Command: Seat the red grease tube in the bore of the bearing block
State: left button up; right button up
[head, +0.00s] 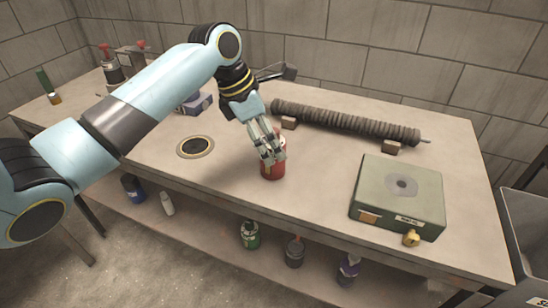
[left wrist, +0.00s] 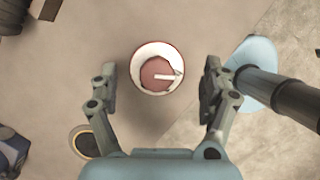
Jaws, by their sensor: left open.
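The red grease tube (head: 272,168) stands upright on the workbench, in the middle of the head view. In the left wrist view I look down on its round top (left wrist: 157,68), with a white rim around a reddish centre. My left gripper (head: 268,145) comes down over the tube from above. In the left wrist view the fingers (left wrist: 155,90) are open, one on each side of the tube, with gaps on both sides. The green bearing block (head: 398,198) sits at the right of the bench, with a round dark bore on its top face. My right gripper is not in view.
A ribbed dark roll (head: 345,122) lies on wooden blocks along the back. A dark ringed disc (head: 196,147) lies left of the tube. A brass padlock (head: 411,238) hangs at the block's front. The bench between tube and block is clear. Several bottles stand on the lower shelf.

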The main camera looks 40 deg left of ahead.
aim_at(275, 172)
pick_arm(q)
jog(key=shift+w+d+f, duration=0.1)
jog(key=shift+w+f, duration=0.1)
jog(key=shift+f, duration=0.2)
jog(key=b+x, duration=0.1)
jog(key=x, duration=0.2)
jog(key=shift+w+f, duration=0.2)
jog(key=shift+f, duration=0.15)
jog(key=shift+w+d+f, duration=0.15)
jog(key=shift+f, duration=0.2)
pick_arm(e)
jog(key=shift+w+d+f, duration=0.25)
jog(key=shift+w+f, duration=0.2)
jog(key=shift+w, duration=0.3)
pick_arm(q)
jog(key=c, duration=1.4)
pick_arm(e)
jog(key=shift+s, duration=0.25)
